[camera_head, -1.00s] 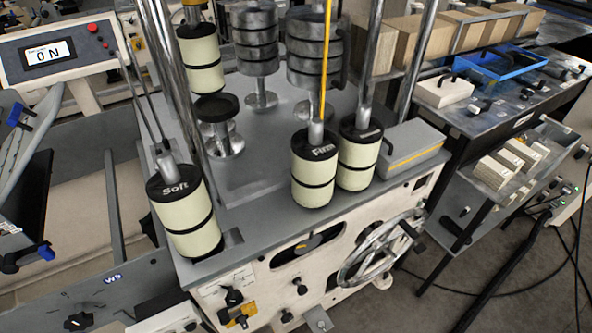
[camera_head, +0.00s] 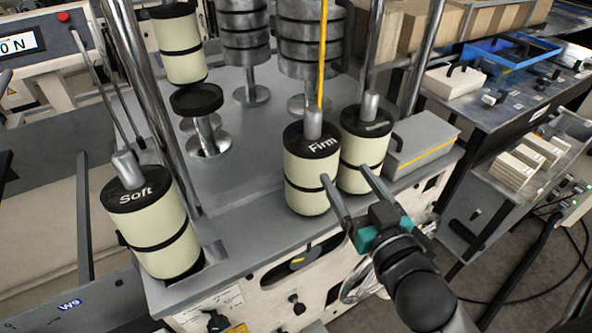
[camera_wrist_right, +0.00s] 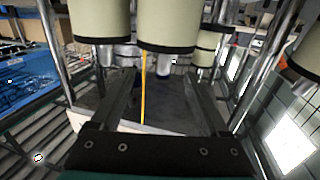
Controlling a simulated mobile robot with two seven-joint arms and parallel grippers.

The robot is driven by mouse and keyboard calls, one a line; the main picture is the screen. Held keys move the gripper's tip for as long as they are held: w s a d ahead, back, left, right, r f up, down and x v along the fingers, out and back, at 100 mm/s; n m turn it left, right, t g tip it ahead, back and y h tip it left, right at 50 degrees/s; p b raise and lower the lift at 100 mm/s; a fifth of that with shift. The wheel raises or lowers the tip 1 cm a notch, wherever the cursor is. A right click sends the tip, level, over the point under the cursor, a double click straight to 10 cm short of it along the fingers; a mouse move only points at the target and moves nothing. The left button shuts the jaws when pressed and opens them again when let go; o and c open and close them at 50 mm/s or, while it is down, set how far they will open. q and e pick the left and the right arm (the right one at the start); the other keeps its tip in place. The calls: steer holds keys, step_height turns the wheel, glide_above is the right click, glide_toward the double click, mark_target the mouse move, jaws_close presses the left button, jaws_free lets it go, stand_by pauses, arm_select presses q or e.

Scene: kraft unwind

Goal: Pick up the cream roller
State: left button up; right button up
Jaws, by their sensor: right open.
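Several cream rollers with black caps and black bands are in the head view. One roller (camera_head: 151,232), marked "Soft", leans slightly at the left front corner of the grey machine top. Another roller (camera_head: 311,173), marked "Firm", stands near the front edge, and a similar roller (camera_head: 364,150) stands just right of it; its label is unreadable. My right gripper (camera_head: 346,172) is open and empty, its fingers pointing at these two rollers, one finger in front of each. The right wrist view shows the fingers (camera_wrist_right: 165,95) apart with nothing between them. My left gripper is not in view.
A grey box (camera_head: 420,145) with a yellow stripe sits right of the rollers. A yellow rod (camera_head: 324,60) and shiny posts rise around them. Stacked grey weights (camera_head: 245,38) and another cream roller (camera_head: 178,48) stand behind. The middle machine top is clear.

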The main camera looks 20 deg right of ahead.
mark_target(315, 133)
steer(key=w, duration=0.3)
steer(key=w+p, duration=0.1)
steer(key=w, duration=0.2)
steer(key=w+r, duration=0.1)
steer(key=w, duration=0.2)
steer(key=shift+w+d, duration=0.1)
steer(key=shift+d, duration=0.15)
steer(key=shift+w+a+p, duration=0.15)
steer(key=shift+w+p, duration=0.1)
steer(key=shift+w, duration=1)
steer(key=shift+w+a+p, duration=0.1)
steer(key=shift+w+p, duration=0.15)
steer(key=shift+w, duration=0.95)
steer(key=shift+w+d+f, duration=0.1)
steer(key=shift+w, duration=0.5)
jaws_close()
